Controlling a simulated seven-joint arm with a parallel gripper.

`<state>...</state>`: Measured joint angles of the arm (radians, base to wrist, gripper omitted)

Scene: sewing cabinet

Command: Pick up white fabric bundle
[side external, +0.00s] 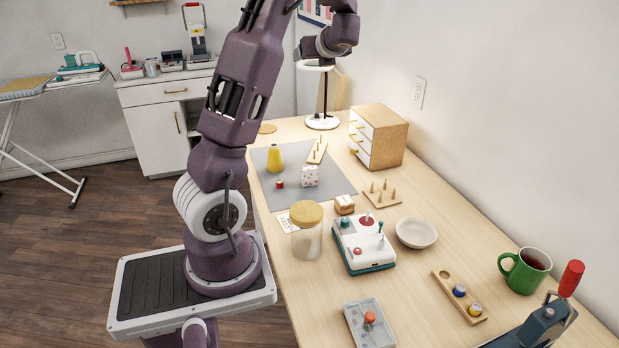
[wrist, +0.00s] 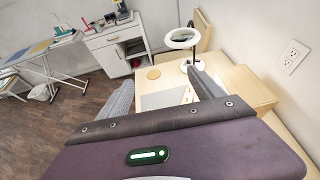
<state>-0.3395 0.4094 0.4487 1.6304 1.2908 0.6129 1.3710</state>
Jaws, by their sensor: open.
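A small white fabric bundle (side external: 310,176), block-shaped with dark specks, rests on the grey mat (side external: 335,185) in the side external view. I cannot make it out in the wrist view. My gripper (wrist: 165,88) shows in the wrist view with its two grey fingers spread wide and nothing between them. In the side external view, the end of my arm is high above the back of the table, well apart from the bundle.
A yellow cone (side external: 275,160) and small red spool (side external: 279,184) are left of the bundle. A peg rack (side external: 318,151) lies behind it, a wooden drawer box (side external: 390,140) back right. A ring lamp (side external: 322,122) stands behind. A lidded jar (side external: 306,235) and white-teal machine (side external: 362,245) are in front.

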